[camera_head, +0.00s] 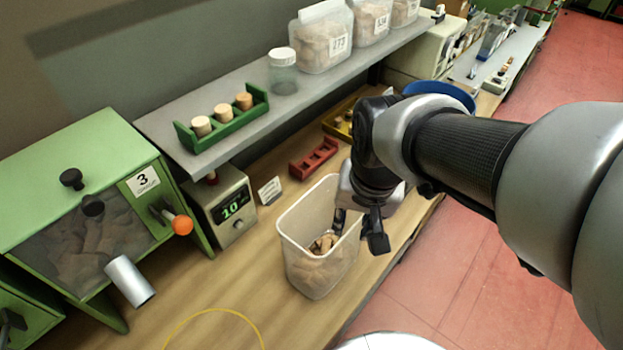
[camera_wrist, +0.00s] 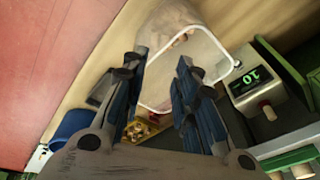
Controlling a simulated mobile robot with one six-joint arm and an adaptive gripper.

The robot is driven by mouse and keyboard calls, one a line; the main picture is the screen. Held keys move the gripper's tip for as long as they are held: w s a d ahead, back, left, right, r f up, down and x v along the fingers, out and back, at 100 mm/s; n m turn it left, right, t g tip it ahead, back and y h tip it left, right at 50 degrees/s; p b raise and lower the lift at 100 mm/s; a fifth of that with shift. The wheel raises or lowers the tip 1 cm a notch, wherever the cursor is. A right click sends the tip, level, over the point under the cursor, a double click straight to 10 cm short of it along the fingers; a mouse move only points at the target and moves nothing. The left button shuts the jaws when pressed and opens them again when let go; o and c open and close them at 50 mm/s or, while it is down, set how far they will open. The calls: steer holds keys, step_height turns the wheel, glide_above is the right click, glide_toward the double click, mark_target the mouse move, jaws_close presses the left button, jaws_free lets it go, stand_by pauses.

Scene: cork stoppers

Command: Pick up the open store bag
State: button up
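The open store bag (camera_head: 310,262) is a translucent, box-shaped bag standing upright on the wooden bench. Its white rim is open at the top and brown corks lie in the bottom. My gripper (camera_head: 358,230) is at its right side, pointing down. One dark finger shows inside the mouth and the other outside the right wall, so the fingers appear to straddle that wall. In the wrist view, the fingers of my gripper (camera_wrist: 162,64) are apart, with the bag (camera_wrist: 190,48) beyond and between them. Whether a finger touches the wall is not clear.
A scale (camera_head: 226,208) and a small card (camera_head: 270,190) stand left of the bag. A red rack (camera_head: 314,158) lies behind it. The grey shelf (camera_head: 240,92) above holds a green cork rack (camera_head: 222,120), a glass jar (camera_head: 283,72) and filled bags.

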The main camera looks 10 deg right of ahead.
mark_target(349, 230)
steer(key=w+d+f+m+g+p, duration=0.2)
steer(key=w+m+g+p, duration=0.1)
steer(key=w+m+p, duration=0.5)
steer(key=f, duration=0.4)
steer(key=s+f+n, duration=0.1)
steer(key=f, duration=0.3)
steer(key=f+n, duration=0.1)
steer(key=f, duration=0.3)
steer(key=shift+s+d+b, duration=0.25)
steer(key=shift+b, duration=0.05)
steer(key=f, duration=0.5)
steer(key=shift+s+f, duration=0.15)
steer(key=shift+s, duration=0.1)
steer(key=shift+c, duration=0.3)
steer(key=shift+d, duration=0.1)
jaws_close()
